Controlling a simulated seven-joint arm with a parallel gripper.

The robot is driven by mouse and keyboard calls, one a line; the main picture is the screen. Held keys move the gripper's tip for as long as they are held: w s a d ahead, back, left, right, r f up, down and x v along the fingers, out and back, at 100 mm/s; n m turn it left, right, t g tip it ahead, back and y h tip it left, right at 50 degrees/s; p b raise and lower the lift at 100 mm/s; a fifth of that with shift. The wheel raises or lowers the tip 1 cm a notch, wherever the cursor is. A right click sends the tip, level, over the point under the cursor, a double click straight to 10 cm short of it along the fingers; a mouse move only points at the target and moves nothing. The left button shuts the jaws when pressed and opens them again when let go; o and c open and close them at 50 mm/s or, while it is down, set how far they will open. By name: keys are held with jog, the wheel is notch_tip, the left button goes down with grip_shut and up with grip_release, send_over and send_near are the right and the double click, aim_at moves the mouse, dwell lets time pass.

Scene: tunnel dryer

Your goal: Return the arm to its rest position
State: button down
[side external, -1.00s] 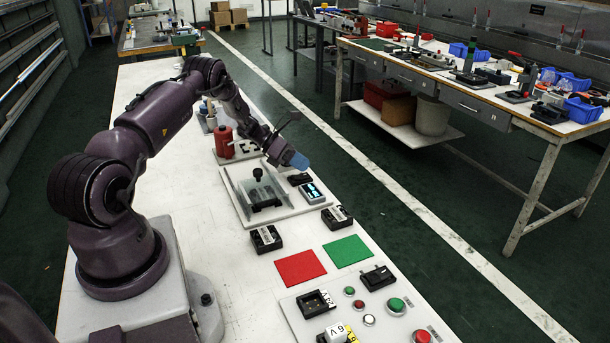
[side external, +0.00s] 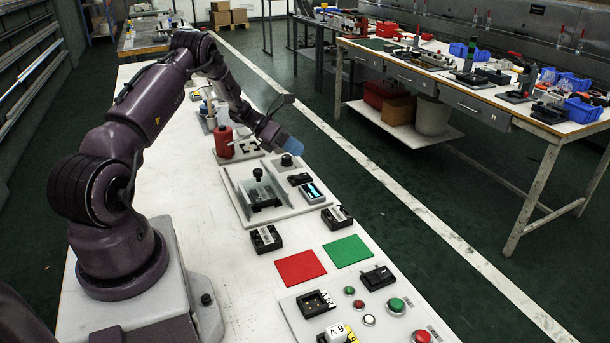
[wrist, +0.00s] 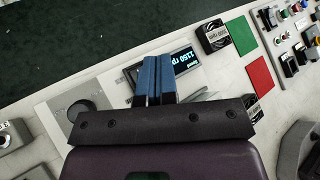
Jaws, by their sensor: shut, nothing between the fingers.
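My gripper (side external: 291,146) hangs above the white bench (side external: 150,82), over the far end of a white-based fixture (side external: 290,213). Its blue fingers are together and empty, and they also show side by side in the wrist view (wrist: 153,80). In the side view the fingers are clear of the things below.
Near the fixture are a red bottle-like part (side external: 224,141) and two black boxes (side external: 266,238) (side external: 336,217). Red (side external: 300,267) and green (side external: 348,251) squares and a button panel (side external: 290,310) lie nearer. A cluttered table (side external: 508,112) stands across the aisle.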

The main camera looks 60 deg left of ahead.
dwell(0.3)
jog(key=shift+m, duration=0.3)
jog(key=s+f+m, duration=0.1)
jog(key=s+d+f+m+g, duration=0.1)
jog(key=shift+s+d+f+m+g, duration=0.15)
jog(key=shift+s+f+m+g, duration=0.05)
jog(key=shift+m+g, duration=0.1)
jog(key=shift+s+d+r+m+g, duration=0.2)
jog(key=shift+s+d+m+g, duration=0.4)
jog(key=shift+m, duration=0.4)
jog(key=s+d+r+m+y, duration=0.2)
jog(key=s+d+r+m, duration=0.3)
jog(key=d+r+m, duration=0.4)
jog(key=s+d+r+m+y, duration=0.3)
jog(key=s+d+r+m, duration=0.3)
jog(key=d+r+m, duration=0.3)
jog(key=s+d+r+m+y, duration=0.2)
jog(key=s+d+r+m, duration=0.4)
jog(key=d+r+m, duration=0.3)
jog(key=shift+s+d+r+m+g, duration=0.25)
jog(key=shift+d+r+m+g, duration=0.15)
jog(key=shift+d+m, duration=0.7)
